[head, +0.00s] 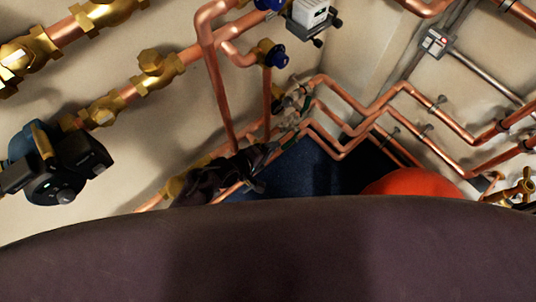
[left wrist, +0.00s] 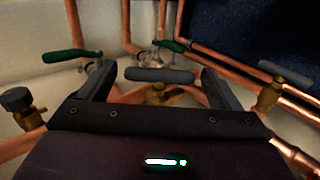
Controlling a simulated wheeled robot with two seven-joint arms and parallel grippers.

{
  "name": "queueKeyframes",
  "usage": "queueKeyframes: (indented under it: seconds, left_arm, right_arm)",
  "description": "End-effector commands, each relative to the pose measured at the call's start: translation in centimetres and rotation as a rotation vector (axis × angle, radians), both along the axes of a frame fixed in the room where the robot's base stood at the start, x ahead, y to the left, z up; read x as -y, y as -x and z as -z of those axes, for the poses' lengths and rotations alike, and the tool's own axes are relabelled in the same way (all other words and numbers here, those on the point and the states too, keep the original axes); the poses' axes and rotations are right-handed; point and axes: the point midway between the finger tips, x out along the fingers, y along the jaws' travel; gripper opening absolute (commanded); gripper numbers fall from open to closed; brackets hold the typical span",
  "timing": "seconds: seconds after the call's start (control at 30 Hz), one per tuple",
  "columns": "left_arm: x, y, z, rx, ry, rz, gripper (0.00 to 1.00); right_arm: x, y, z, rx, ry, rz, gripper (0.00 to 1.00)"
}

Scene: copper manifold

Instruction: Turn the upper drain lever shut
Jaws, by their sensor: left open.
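My left gripper (head: 262,168) is a dark shape low in the middle of the head view, beside copper pipes. In the left wrist view the left gripper (left wrist: 156,70) is open, one finger on each side of a grey lever handle (left wrist: 160,75). That handle lies crosswise on a brass valve (left wrist: 158,94), with gaps visible to both fingers. Another grey lever (left wrist: 285,72) sits on a brass valve at the right. Two green levers show farther back, one at the left (left wrist: 65,56) and one in the middle (left wrist: 174,46). I cannot tell which is the upper drain lever. My right gripper is not in view.
Copper pipes (head: 220,90) run close around the left gripper and along the walls. A black pump (head: 60,170) is on the left wall. A red rounded object (head: 415,184) stands at the right. A black-knobbed valve (left wrist: 17,100) is at the left of the wrist view.

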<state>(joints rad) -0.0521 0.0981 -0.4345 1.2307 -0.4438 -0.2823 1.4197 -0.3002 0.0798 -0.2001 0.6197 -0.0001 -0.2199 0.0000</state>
Motion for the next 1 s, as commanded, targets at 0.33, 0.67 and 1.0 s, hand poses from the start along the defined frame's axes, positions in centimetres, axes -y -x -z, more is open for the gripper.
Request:
queueKeyframes:
  seconds: [0.33, 0.67, 1.0]
  left_arm:
    - [1.0, -0.7, 1.0, 0.002, -0.001, 0.001, 0.85]
    - [1.0, -0.7, 1.0, 0.002, -0.001, 0.001, 0.58]
    - [1.1, -0.9, 0.4, -0.029, -0.043, -0.001, 0.41]
  right_arm:
    - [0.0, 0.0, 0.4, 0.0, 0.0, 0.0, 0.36]
    - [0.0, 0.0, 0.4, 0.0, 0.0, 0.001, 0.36]
    - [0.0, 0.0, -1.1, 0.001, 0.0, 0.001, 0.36]
